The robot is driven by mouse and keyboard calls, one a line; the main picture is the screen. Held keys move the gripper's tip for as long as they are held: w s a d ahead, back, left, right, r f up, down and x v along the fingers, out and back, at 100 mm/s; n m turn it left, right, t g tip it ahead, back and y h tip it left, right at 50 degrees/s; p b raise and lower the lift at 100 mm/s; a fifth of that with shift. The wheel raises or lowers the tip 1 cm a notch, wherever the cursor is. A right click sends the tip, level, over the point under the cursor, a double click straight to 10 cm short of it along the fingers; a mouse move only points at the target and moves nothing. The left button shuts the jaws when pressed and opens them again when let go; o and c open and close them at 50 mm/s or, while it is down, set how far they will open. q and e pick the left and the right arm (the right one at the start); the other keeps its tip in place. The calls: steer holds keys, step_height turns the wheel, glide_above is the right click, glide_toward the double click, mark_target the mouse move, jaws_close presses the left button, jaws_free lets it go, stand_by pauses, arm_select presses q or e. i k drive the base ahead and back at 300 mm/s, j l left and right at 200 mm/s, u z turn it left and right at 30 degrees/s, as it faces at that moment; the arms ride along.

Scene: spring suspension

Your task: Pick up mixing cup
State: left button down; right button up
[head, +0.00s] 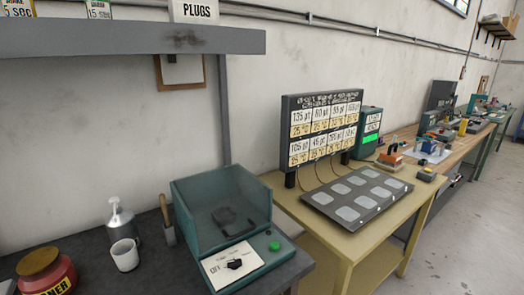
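Neither of my grippers is in view.
A red can (45,275) is at the left, cut by the frame. A brush-like tool (167,219) leans behind the cup. A teal open-topped machine (222,215) stands to its right. A grey shelf (130,38) hangs above. A yellow table (330,228) with a pad panel adjoins.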

mark_target(126, 256)
steer(key=k+u, duration=0.1)
steer(key=u, duration=1.15)
steer(key=l+z, duration=0.3)
steer(key=l, duration=0.35)
steer(key=l+z, duration=0.3)
steer(key=l, duration=0.35)
